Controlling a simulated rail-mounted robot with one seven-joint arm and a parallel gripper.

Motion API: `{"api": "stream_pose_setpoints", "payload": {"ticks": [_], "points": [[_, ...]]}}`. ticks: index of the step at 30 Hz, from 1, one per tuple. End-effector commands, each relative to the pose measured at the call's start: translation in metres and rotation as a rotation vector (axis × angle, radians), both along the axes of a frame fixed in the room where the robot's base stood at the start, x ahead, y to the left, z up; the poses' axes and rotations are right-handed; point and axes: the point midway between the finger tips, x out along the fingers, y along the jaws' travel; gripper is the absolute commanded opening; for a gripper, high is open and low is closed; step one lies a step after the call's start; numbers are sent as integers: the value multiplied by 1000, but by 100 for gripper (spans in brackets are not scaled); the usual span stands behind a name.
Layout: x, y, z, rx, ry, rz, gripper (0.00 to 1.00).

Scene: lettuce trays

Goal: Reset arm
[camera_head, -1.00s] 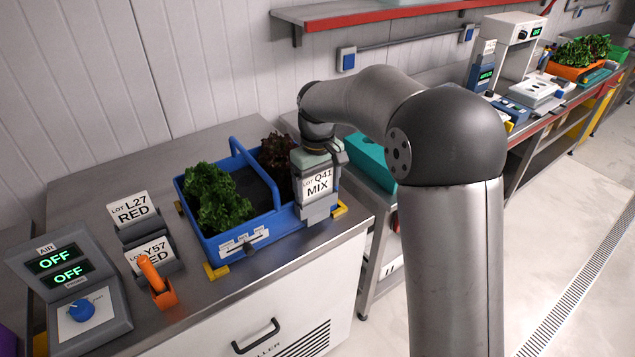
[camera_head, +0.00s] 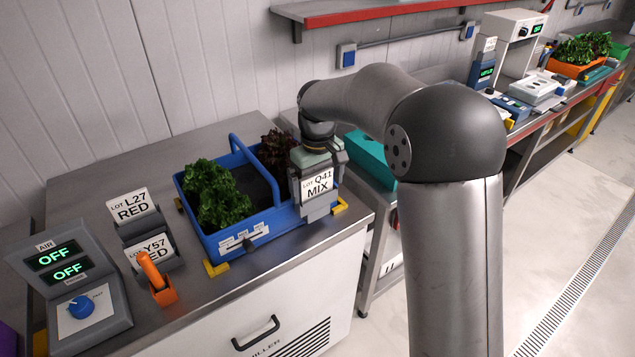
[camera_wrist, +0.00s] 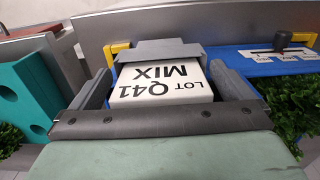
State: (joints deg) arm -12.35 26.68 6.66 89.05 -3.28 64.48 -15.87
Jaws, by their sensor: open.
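A white card reading LOT Q41 MIX (camera_head: 317,186) stands in a grey holder (camera_head: 320,208) at the right end of the blue tray (camera_head: 262,229). My gripper (camera_head: 318,172) is open around the card, with one finger on each side. In the wrist view, my gripper (camera_wrist: 160,75) shows both dark fingers flanking the card (camera_wrist: 160,82), with visible gaps beside it. The grey holder (camera_wrist: 155,50) is at the card's far edge there. The tray holds green lettuce (camera_head: 213,195) and dark red lettuce (camera_head: 278,150), the latter partly hidden behind my gripper.
Two card stands, L27 RED (camera_head: 133,206) and Y57 RED (camera_head: 152,250), are left of the tray, with an orange-handled tool (camera_head: 155,280) in front. A control box (camera_head: 75,290) reads OFF twice. A teal box (camera_head: 370,155) is right of my gripper. Yellow corner brackets (camera_head: 215,269) surround the tray.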

Motion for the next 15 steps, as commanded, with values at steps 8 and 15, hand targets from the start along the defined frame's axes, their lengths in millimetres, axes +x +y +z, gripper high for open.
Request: {"api": "stream_pose_setpoints", "payload": {"ticks": [8, 15], "points": [[0, 0, 23, 1, -1, 0, 100], [0, 0, 39, 1, -1, 0, 100]]}}
